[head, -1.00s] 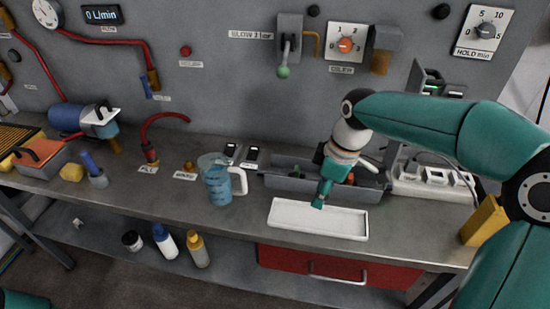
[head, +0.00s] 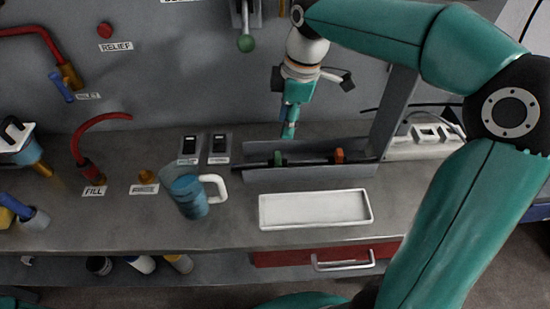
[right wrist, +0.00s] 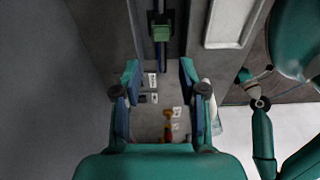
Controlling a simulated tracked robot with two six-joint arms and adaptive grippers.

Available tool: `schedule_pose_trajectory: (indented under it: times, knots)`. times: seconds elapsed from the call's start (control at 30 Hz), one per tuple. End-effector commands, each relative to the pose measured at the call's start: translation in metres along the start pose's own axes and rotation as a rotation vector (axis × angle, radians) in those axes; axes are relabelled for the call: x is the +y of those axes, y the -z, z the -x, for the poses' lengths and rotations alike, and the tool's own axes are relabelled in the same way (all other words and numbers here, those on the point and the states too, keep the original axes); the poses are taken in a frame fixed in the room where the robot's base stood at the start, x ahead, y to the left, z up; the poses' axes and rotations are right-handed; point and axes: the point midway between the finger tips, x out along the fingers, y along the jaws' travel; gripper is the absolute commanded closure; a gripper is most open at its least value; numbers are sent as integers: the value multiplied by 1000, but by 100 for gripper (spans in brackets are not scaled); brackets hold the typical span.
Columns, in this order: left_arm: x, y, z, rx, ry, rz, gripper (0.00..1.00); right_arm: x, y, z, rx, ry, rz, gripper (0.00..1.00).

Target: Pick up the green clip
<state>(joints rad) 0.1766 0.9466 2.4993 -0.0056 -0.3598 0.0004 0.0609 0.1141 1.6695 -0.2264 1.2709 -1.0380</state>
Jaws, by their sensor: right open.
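The green clip (head: 278,158) sits on a dark rod that runs along a grey trough (head: 310,173) at the back of the bench. It also shows near the top of the right wrist view (right wrist: 160,32). My right gripper (head: 289,130) points down above and behind the left part of the trough, close to the clip but apart from it. In the right wrist view the gripper (right wrist: 158,78) has its two fingers spread with nothing between them, and the clip lies beyond their tips.
An orange clip (head: 340,156) sits on the same rod, to the right. An empty white tray (head: 315,209) lies in front of the trough. A blue-filled jug (head: 190,196) stands to its left. A lever with a green knob (head: 246,43) hangs on the wall panel.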

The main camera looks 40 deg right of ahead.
Motion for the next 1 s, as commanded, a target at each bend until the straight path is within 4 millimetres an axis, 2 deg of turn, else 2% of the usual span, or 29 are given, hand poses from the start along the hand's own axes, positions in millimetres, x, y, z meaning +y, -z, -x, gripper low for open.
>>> schedule_pose_trajectory:
  times: [0.03, 0.1, 0.3, 0.57, 0.8, 1.0]
  knots:
    - [-1, 0, -2, 0, 0, 0, 60, -1, -1, -14, -3, 6, 0, 58]
    - [-1, 0, -2, 0, 0, 0, 60, -1, 0, -30, -3, 7, 0, 58]
    - [-1, 0, -3, 1, 0, 0, 60, 0, 0, -63, -2, 4, 1, 58]
    - [-1, 0, -2, 1, 0, 0, 60, -1, 1, -80, -2, 3, 2, 58]
    - [1, 0, 2, 1, 0, 0, 60, -3, 1, -112, -2, 6, 1, 58]
    - [1, 0, 2, 1, 0, 0, 60, -2, 1, -126, -1, 2, 1, 58]
